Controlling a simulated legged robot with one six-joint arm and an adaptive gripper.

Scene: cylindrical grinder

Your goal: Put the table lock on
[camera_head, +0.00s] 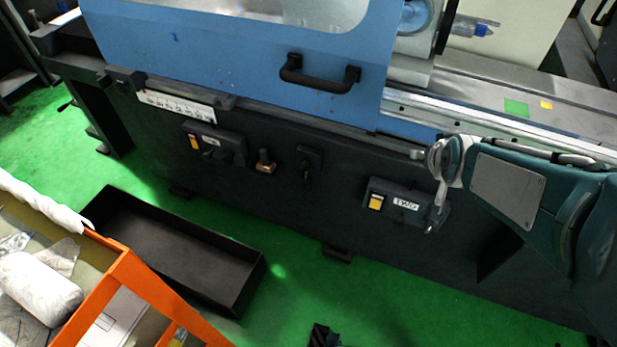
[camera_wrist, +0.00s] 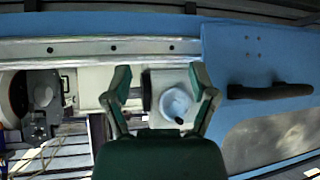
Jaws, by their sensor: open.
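My gripper (camera_wrist: 162,92) is open in the wrist view, its two green fingers spread wide with nothing held. A pale round part (camera_wrist: 175,103) of the machine shows behind the gap, and I see no contact. In the head view my arm reaches in from the right, and its fingers cannot be made out there. The dark machine front carries a brass-coloured knob (camera_head: 264,165) and a black lever (camera_head: 308,168). I cannot tell which control is the table lock. None of these controls is clearly seen in the wrist view.
The blue door with its black handle (camera_head: 320,75) covers the upper front; the handle also shows in the wrist view (camera_wrist: 270,91). Switch boxes sit left (camera_head: 232,152) and right (camera_head: 405,202). A black tray (camera_head: 180,250) and orange-framed cart (camera_head: 125,277) stand on the green floor.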

